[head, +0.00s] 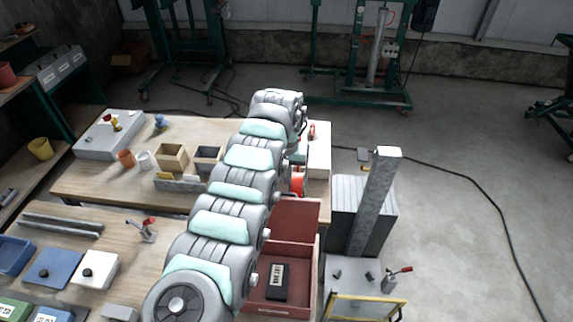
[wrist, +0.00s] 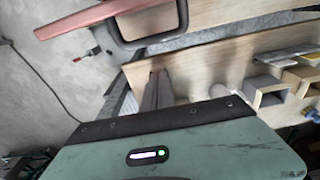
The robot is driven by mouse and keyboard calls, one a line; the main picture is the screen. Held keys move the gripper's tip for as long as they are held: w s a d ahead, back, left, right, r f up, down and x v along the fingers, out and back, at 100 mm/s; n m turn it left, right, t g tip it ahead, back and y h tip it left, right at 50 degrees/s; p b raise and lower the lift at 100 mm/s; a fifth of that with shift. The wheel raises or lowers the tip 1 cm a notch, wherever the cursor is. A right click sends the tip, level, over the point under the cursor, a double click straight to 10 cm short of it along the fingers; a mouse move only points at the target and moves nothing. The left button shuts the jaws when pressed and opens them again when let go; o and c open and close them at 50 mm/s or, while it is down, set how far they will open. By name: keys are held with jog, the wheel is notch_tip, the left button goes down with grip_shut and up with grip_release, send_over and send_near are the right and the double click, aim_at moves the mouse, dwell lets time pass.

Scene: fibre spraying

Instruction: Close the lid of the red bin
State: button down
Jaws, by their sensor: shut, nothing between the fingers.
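The red bin (head: 311,276) stands at the front right end of the workbench in the head view. It is open at the top, and a dark box with a pale label (head: 276,281) lies inside. Its lid (head: 298,216) stands raised at the far side, partly hidden by my arm. My arm crosses over the bin's left side and reaches beyond it. My gripper is hidden behind the arm in the head view. In the wrist view its narrow fingers (wrist: 157,90) are shut and empty above the wooden tabletop.
A grey post (head: 374,200) rises right of the bin. A reddish bar (wrist: 85,18) and a dark loop (wrist: 150,42) show in the wrist view; I cannot tell what they belong to.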

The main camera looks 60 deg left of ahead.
jog(key=shift+s+d+r+p, duration=0.1)
jog(key=shift+s+d+p, duration=0.5)
jog(key=shift+d, duration=0.2)
jog(key=shift+s+d+r+p, duration=0.1)
jog(key=shift+s+d+p, duration=0.45)
jog(key=shift+d, duration=0.25)
jog(key=shift+r, duration=0.15)
